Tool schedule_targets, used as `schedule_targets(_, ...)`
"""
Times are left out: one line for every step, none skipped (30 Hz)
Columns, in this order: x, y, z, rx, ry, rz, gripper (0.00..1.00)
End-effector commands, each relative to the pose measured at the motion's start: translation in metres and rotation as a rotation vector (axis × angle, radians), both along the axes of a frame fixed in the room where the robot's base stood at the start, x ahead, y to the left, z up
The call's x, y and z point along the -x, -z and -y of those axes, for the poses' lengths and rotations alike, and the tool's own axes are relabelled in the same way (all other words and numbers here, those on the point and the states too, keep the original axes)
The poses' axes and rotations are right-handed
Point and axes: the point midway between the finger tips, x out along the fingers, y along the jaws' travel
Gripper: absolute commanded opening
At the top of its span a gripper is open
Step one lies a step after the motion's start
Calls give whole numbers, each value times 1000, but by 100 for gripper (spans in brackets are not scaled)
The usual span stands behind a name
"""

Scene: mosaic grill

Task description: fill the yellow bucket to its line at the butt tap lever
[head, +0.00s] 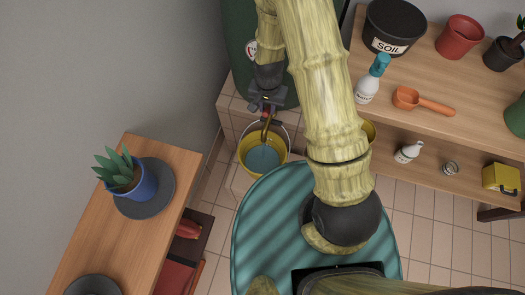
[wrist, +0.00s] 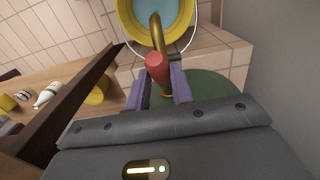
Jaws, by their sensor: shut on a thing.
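The yellow bucket (head: 245,148) stands on a tiled step below the brass tap (head: 267,128), with blue water inside and its wire handle up. The bucket (wrist: 124,18) also shows at the top of the wrist view, under the tap spout (wrist: 157,30). I cannot make out its fill line or a falling stream. The red tap lever (wrist: 156,68) lies between the purple fingers of my gripper (wrist: 160,88), which is shut on it. In the head view my gripper (head: 268,100) is at the tap, in front of the dark green butt (head: 240,40).
A wooden shelf unit (head: 440,135) at right holds a soil tub (head: 393,26), a spray bottle (head: 372,80), an orange scoop (head: 420,101) and pots. A wooden bench (head: 95,240) at left holds a blue potted plant (head: 138,185). Tiled floor is clear at lower right.

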Motion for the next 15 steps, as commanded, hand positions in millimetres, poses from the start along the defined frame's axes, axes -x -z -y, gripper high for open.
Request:
schedule_targets(3,1,0,2,-1,-10,8)
schedule_targets(3,1,0,2,-1,-10,8)
schedule_targets(3,2,0,2,-1,-10,8)
schedule_targets(3,3,0,2,-1,-10,8)
schedule_targets(3,5,0,2,-1,-10,8)
schedule_targets(3,8,0,2,-1,-10,8)
schedule_targets(3,11,0,2,-1,-10,8)
schedule_targets(3,14,0,2,-1,-9,8)
schedule_targets(3,17,0,2,-1,-8,8)
schedule_targets(3,20,1,1,-1,-8,8)
schedule_targets(2,22,1,2,-1,-7,8)
schedule_targets(2,26,1,2,0,-6,8)
schedule_targets(2,28,1,2,0,-5,8)
schedule_targets(1,30,1,2,1,-4,8)
schedule_targets(1,34,1,2,1,-3,8)
